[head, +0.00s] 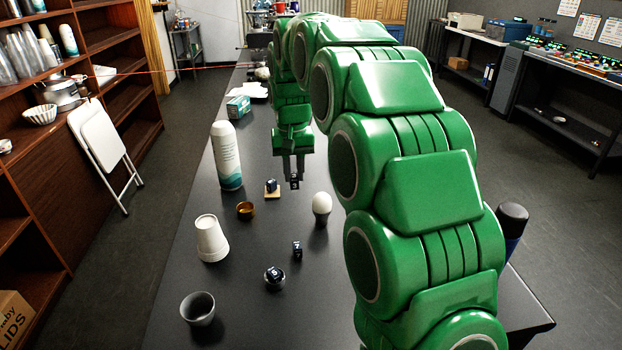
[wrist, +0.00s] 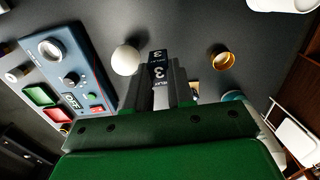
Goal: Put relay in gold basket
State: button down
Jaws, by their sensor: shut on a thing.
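A small dark relay (head: 295,184) marked with a white 3 is held between the fingers of my gripper (head: 294,168). In the wrist view the relay (wrist: 158,66) sits between the two fingertips (wrist: 161,84) and its 3 is readable. It is held above the dark table, and its exact height is hard to tell. The gold basket (head: 245,210) is a small round cup on the table, to the left of and nearer than my gripper. It also shows in the wrist view (wrist: 227,82), right of the fingers. Its inside is only partly visible.
A dark block on a wooden coaster (head: 272,194) stands between basket and gripper. A white egg-shaped thing (head: 322,202) stands right of the basket.

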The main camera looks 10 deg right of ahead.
jog(key=w+a+f, duration=0.3)
jog(key=w+a, duration=0.6)
jog(key=a, duration=0.4)
send_over(246, 211)
jog(key=s, duration=0.1)
jog(key=shift+d+f, duration=0.1)
jog(key=shift+f, duration=5.75)
jog(key=c, duration=0.9)
grip_release()
